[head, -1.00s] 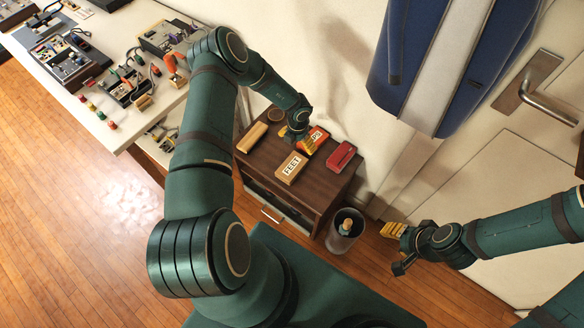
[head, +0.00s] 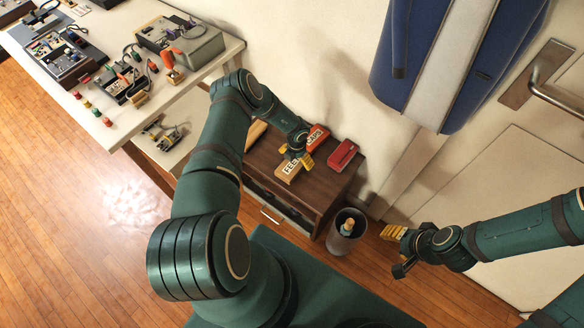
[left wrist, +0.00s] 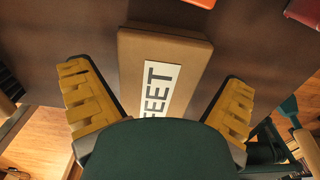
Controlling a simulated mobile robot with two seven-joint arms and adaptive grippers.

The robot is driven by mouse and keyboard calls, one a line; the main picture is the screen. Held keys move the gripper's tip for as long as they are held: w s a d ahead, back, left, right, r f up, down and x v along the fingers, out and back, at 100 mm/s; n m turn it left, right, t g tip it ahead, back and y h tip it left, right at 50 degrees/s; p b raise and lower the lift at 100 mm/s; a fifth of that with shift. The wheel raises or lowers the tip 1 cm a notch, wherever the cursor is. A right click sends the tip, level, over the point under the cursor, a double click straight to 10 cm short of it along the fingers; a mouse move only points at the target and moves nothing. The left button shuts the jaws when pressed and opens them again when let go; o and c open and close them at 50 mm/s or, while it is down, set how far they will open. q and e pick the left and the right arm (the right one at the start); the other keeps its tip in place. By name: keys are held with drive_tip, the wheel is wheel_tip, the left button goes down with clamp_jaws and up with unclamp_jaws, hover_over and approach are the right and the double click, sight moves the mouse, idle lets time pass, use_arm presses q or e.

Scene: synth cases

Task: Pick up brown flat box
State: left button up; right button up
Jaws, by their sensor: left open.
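The brown flat box (head: 288,174), labelled FEET, lies on the dark brown cabinet in the head view. My left gripper (head: 297,161) is over it and hides part of it. In the left wrist view the box (left wrist: 150,60) lies between the two yellow fingers of my open left gripper (left wrist: 157,80), with a gap on each side. My palm housing covers its near end. My right gripper (head: 396,250) is at the right, its fingers apart and empty, far from the box.
The cabinet top (head: 322,182) also holds an orange box (head: 317,134) and a red box (head: 342,155). A tan block (head: 256,133) is partly behind my left arm. A bin (head: 346,230) stands beside the cabinet. A bench (head: 128,128) with devices is at the left.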

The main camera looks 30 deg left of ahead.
use_arm(q)
drive_tip(key=shift+f, duration=0.3)
drive_tip(key=c, duration=1.1)
